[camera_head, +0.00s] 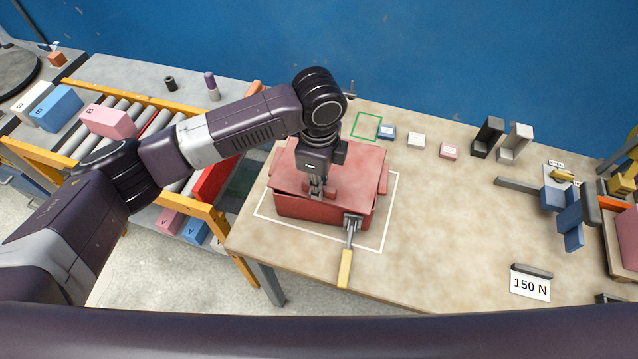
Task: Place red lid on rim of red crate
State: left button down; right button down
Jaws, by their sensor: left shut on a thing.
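The red crate (305,212) stands on the table inside a white outline. The red lid (352,166) lies over the crate's top, and a thin dark gap shows between them along the front left. I cannot tell whether it rests fully on the rim. My left gripper (317,190) reaches down from above and is shut on the lid near its middle; its grip point is partly hidden. My right gripper is not in view.
A clamp with a yellow handle (345,268) sticks out from the crate's front right. Small blocks and black and grey holders (487,137) stand along the table's back. A roller conveyor with boxes (108,121) is on the left. The table right of the crate is mostly clear.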

pick_arm(q)
jog(key=c, duration=2)
grip_release()
jog(key=shift+o, duration=0.2)
jog(key=shift+r, duration=0.45)
notch_tip(320, 180, up, 11)
jog(key=b, duration=0.3)
jog(key=shift+r, duration=0.15)
jog(key=shift+s, duration=0.2)
